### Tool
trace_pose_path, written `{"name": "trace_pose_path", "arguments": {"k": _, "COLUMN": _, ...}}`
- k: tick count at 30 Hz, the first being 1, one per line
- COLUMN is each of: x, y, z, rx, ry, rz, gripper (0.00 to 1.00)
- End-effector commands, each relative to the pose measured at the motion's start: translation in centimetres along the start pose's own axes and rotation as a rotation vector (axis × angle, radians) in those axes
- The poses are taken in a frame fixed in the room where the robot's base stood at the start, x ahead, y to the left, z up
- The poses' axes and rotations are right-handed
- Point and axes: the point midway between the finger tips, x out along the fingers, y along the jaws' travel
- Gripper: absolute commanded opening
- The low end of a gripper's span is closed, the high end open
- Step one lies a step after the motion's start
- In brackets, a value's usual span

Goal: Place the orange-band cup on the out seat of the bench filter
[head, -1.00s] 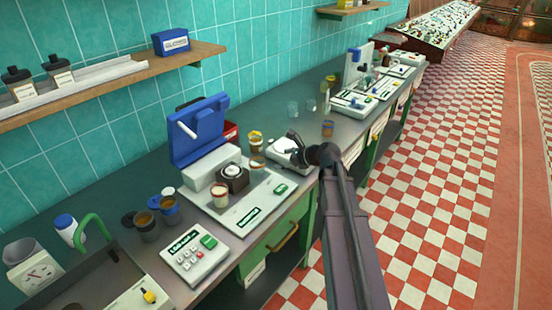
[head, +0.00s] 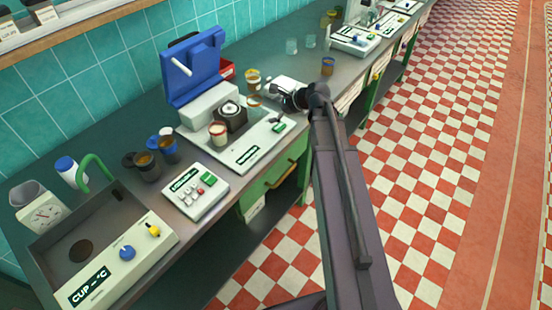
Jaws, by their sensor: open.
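What looks like the bench filter is a white station with a long front plate (head: 245,155), a raised blue lid (head: 192,67) and a dark square unit (head: 231,117). A cup with a reddish-brown band (head: 218,134) stands on the plate's left part. A yellow-topped cup (head: 252,78) stands behind the station, with another small cup (head: 254,102) in front of it. A brown-orange cup with a blue part (head: 327,66) stands farther right. I cannot tell which is the orange-band cup, or which seat is out. My gripper (head: 279,94) is open and empty above the plate's right end.
Two dark-handled cups (head: 157,158) stand left of the station. A white keypad box (head: 195,191) and a cup-warming unit (head: 120,265) lie nearer. The counter's front edge runs beneath my arm. Some counter right of the station is bare.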

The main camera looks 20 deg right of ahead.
Motion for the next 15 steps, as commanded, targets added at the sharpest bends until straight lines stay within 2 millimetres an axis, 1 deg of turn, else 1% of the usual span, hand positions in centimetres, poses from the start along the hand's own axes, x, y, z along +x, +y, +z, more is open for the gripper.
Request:
{"name": "trace_pose_path", "arguments": {"k": 1, "x": 0.3, "y": 1.6, "z": 0.2, "rx": -0.086, "ry": 0.027, "rz": 0.036, "gripper": 1.0}}
{"name": "trace_pose_path", "arguments": {"k": 6, "x": 1.1, "y": 6.1, "z": 0.2, "rx": -0.433, "ry": 0.12, "rz": 0.191, "gripper": 1.0}}
{"name": "trace_pose_path", "arguments": {"k": 11, "x": 1.1, "y": 10.1, "z": -0.1, "rx": -0.754, "ry": 0.18, "rz": 0.36, "gripper": 1.0}}
{"name": "trace_pose_path", "arguments": {"k": 15, "x": 0.6, "y": 13.3, "z": -0.5, "rx": -1.025, "ry": 0.208, "rz": 0.525, "gripper": 1.0}}
